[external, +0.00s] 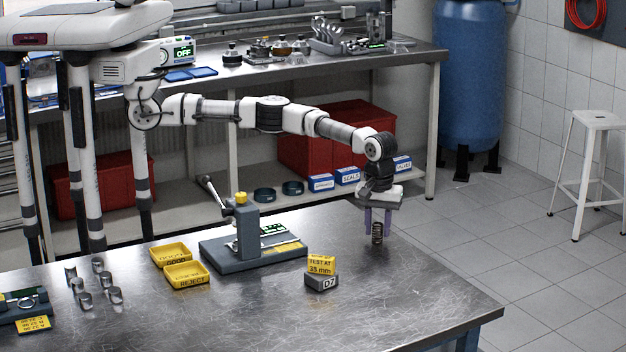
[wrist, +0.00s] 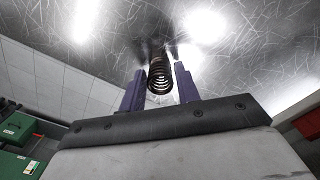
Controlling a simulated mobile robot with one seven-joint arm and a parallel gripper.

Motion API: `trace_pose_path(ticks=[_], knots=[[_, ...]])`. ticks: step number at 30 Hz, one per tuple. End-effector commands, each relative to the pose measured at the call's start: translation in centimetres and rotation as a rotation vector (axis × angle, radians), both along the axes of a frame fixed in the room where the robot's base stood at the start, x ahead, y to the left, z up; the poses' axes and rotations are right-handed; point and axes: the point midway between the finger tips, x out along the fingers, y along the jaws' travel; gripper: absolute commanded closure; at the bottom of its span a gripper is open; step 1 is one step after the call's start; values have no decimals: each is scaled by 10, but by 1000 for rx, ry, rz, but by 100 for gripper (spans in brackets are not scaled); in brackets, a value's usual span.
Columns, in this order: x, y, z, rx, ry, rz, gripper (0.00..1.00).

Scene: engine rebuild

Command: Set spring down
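The spring (external: 377,233) is a dark coil, upright, at the right part of the metal bench. My gripper (external: 377,222) points straight down with one purple finger on each side of it. In the wrist view the spring (wrist: 160,74) sits between the two fingertips of my gripper (wrist: 160,80), which look closed against its sides. The spring's lower end is at or very near the bench top; I cannot tell whether it touches. A grey block marked D7 (external: 321,283) with a yellow "TEST AT 15 mm" label (external: 321,264) stands to the front left.
A grey tester with a lever (external: 246,227) stands left of the gripper. Yellow GOOD (external: 170,247) and REJECT (external: 187,282) trays lie further left, beside several metal cylinders (external: 84,300). The bench (external: 430,290) is bare around the spring and towards its right edge.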

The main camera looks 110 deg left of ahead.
Motion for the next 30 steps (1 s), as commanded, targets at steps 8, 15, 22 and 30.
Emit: trace_pose_path(ticks=[8, 15, 22, 30], knots=[[0, 0, 0, 0, 0, 0, 52], [0, 0, 8, 0, -2, 0, 52], [1, 0, 51, 1, -5, 2, 52], [0, 0, 105, 0, -2, 1, 52]])
